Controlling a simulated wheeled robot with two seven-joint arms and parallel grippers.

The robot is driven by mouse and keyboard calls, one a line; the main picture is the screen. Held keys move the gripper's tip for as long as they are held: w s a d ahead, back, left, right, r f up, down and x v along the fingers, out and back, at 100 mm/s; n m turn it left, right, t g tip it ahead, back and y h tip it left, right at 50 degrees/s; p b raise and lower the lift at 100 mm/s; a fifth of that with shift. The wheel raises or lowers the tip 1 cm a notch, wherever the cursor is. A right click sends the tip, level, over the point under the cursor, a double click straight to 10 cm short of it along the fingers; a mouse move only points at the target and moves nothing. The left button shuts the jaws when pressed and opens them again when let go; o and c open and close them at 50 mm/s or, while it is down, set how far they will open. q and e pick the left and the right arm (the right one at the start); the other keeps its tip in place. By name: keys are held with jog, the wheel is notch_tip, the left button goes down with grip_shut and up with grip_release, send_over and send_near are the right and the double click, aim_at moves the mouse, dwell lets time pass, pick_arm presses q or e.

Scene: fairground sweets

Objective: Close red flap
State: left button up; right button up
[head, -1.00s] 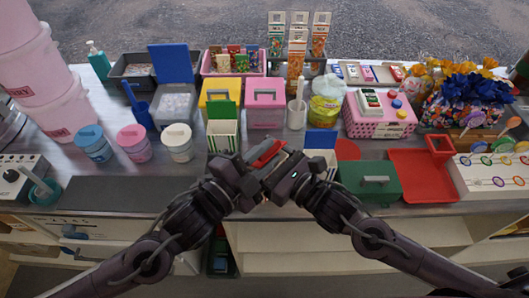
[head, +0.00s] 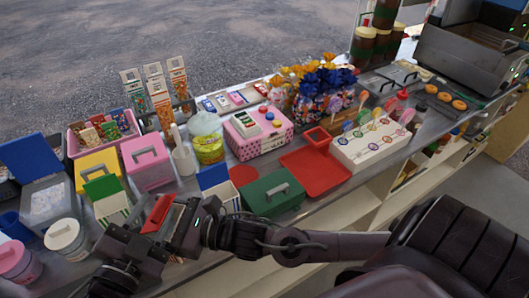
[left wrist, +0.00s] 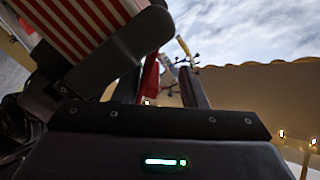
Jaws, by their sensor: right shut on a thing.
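The red flap (head: 158,213) stands up between my two grippers in the head view. It also shows in the left wrist view as a red strip (left wrist: 150,78) between the fingers. A red-and-white striped box (left wrist: 75,30) fills the upper left of the left wrist view, with a dark jaw of my right gripper against it. My right gripper (head: 180,226) is shut on this box; its grip is mostly hidden in the head view. My left gripper (left wrist: 158,90) has its fingers apart, on either side of the red strip; contact cannot be told.
A green-flapped striped box (head: 108,200) stands left of my grippers, and a blue-flapped box (head: 213,178) right of them. The green case (head: 272,194) and red tray (head: 316,172) lie farther right. Pink and yellow (head: 97,165) boxes stand behind. The counter is crowded.

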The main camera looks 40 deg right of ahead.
pick_arm(q)
jog(key=v, duration=1.2)
jog(key=s+d+r+m+g+h, duration=0.1)
jog(key=d+r+m+g+h, duration=0.1)
jog(key=d+r+m+g, duration=0.3)
jog(key=s+d+r+m+g+h, duration=0.1)
jog(key=d+r+m+g+h, duration=0.1)
jog(key=d+m, duration=0.35)
jog(key=s+d+f+m+g+y, duration=0.1)
jog(key=s+d+m+g+y, duration=0.5)
jog(key=d+m, duration=0.4)
jog(key=s+m+g, duration=0.1)
jog(key=s+m, duration=0.1)
jog(key=shift+s+d+f+m+g+y, duration=0.2)
jog(key=shift+s+d+m+g+y, duration=0.05)
jog(key=shift+d+m+g+y, duration=0.1)
jog(key=shift+c, duration=0.2)
